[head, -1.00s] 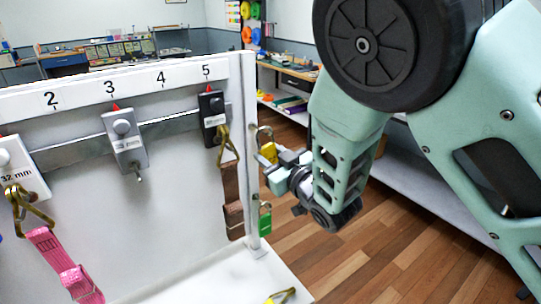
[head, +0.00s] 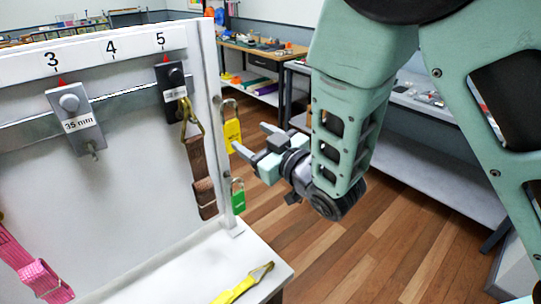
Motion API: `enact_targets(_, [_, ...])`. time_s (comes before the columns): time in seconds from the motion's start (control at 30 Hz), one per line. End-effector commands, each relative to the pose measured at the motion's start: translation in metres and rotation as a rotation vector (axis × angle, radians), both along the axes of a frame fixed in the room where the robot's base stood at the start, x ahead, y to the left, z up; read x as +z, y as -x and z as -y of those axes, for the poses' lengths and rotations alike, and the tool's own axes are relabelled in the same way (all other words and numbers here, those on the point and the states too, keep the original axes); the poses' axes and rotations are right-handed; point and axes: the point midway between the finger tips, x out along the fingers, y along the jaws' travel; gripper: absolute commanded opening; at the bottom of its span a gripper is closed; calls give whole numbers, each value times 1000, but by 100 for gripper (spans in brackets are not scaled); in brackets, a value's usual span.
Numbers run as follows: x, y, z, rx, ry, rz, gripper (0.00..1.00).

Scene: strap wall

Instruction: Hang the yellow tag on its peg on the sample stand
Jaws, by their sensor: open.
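The yellow tag (head: 232,134) hangs upright by its metal loop (head: 229,105) beside the right end post (head: 211,110) of the white sample stand. The peg under the loop is too small to make out clearly. My gripper (head: 250,138) is open and empty just right of the yellow tag, its two fingers pointing left towards the stand. A small gap shows between the fingers and the tag. A green tag (head: 238,198) hangs lower on the same post.
The stand's panel (head: 120,175) carries numbered clamps, a brown strap (head: 200,175) and a pink strap (head: 42,278). A yellow strap with a hook (head: 243,284) lies on the stand's base. Open wooden floor (head: 300,245) lies to the right, with benches behind.

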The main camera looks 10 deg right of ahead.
Motion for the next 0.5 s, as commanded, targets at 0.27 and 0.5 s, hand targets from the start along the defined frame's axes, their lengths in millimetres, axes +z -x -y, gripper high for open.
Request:
enact_targets(0.27, [4, 28, 19, -1, 3, -4, 61])
enact_targets(0.5, [2, 41, 27, 0, 2, -3, 61])
